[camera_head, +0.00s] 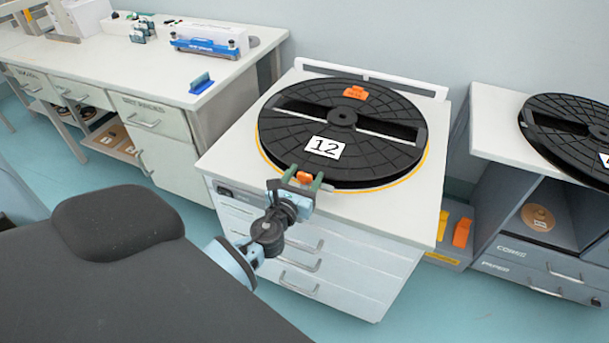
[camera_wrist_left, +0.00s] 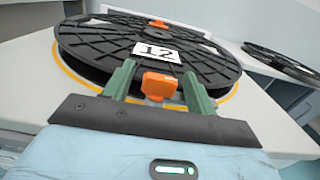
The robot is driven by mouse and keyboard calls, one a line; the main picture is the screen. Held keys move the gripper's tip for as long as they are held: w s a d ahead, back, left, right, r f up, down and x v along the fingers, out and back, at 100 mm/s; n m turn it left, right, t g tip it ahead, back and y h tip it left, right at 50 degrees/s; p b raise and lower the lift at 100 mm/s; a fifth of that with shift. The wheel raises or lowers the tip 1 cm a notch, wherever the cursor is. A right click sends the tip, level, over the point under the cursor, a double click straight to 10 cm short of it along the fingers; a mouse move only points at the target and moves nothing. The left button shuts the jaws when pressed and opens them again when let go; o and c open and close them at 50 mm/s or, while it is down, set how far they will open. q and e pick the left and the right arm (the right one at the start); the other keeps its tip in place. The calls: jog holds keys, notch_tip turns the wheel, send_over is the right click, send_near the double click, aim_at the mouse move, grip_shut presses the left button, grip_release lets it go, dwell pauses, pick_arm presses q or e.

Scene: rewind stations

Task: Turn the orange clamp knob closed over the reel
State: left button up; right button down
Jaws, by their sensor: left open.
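A black reel (camera_head: 345,165) with a white "12" label lies flat on the white top of the middle station, inside a yellow ring. An orange clamp knob (camera_head: 304,177) is at the reel's near edge; it also shows in the left wrist view (camera_wrist_left: 159,86). My left gripper (camera_head: 303,179) is open, with one green finger (camera_wrist_left: 122,78) on each side of this knob. I cannot tell whether the fingers touch it. A second orange clamp (camera_head: 355,93) is at the reel's far edge. My right gripper is not in view.
Another station with a black reel (camera_head: 570,130) stands to the right. Orange and yellow pieces (camera_head: 462,232) sit in a low bin between the stations. A white bench (camera_head: 130,75) with a blue-and-white device (camera_head: 208,42) is at the left. The station's right front top is clear.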

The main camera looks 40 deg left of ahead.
pick_arm(q)
jog(key=shift+w, duration=0.2)
grip_shut()
dwell(0.3)
jog(key=shift+a, duration=0.1)
